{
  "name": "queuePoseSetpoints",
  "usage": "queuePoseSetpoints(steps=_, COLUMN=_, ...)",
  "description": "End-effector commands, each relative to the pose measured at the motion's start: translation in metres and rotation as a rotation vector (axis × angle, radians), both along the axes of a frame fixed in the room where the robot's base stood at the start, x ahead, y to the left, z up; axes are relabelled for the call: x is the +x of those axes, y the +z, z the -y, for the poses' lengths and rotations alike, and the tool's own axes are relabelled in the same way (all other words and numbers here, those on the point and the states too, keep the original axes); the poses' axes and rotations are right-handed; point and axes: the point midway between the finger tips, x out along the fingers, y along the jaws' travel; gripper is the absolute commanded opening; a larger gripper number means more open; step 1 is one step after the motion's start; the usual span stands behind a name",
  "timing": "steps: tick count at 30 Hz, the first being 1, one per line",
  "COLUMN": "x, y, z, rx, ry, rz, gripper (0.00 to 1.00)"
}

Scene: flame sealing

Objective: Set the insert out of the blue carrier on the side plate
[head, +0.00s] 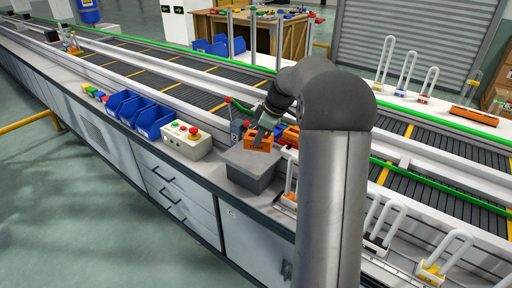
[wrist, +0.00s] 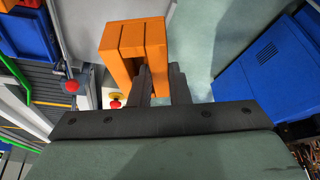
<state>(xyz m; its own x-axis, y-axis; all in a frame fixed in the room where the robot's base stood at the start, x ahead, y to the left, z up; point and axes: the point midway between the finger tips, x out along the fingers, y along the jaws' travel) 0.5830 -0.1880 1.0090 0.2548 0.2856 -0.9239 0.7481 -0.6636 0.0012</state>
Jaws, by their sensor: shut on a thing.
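My gripper (head: 262,128) is shut on an orange slotted block, which I take for the insert (head: 258,142). In the wrist view the insert (wrist: 134,43) sits between the dark fingers (wrist: 160,85) and shows its open slots. In the head view it appears at the back edge of the top of a grey box (head: 250,168), perhaps the side plate; I cannot tell whether it touches. Another orange piece (head: 290,136) is just behind to the right, partly hidden by my arm. A small blue part (head: 237,131) stands left of my gripper; I cannot tell if it is the blue carrier.
A control box (head: 187,140) with a red button stands left of the grey box, with blue bins (head: 137,112) beyond it. A conveyor (head: 190,85) with green rails runs behind. White looped fixtures (head: 384,222) stand to the right of my arm. The floor in front is clear.

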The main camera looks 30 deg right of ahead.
Motion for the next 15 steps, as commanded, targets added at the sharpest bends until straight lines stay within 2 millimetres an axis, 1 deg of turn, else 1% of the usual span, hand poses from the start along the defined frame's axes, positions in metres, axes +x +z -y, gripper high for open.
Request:
queuePoseSetpoints(steps=1, x=0.012, y=-0.004, z=0.004, rx=0.002, ry=0.002, rz=-0.002, gripper=0.0)
queuePoseSetpoints(steps=3, x=0.022, y=-0.021, z=0.008, rx=0.002, ry=0.002, rz=-0.004, gripper=0.0)
queuePoseSetpoints(steps=6, x=0.035, y=-0.038, z=0.013, rx=0.002, ry=0.001, rz=-0.002, gripper=0.0)
queuePoseSetpoints(steps=9, x=0.044, y=-0.049, z=0.017, rx=0.001, ry=0.0, rz=-0.001, gripper=0.0)
queuePoseSetpoints(steps=15, x=0.052, y=-0.06, z=0.02, rx=0.0, ry=0.0, rz=-0.001, gripper=0.0)
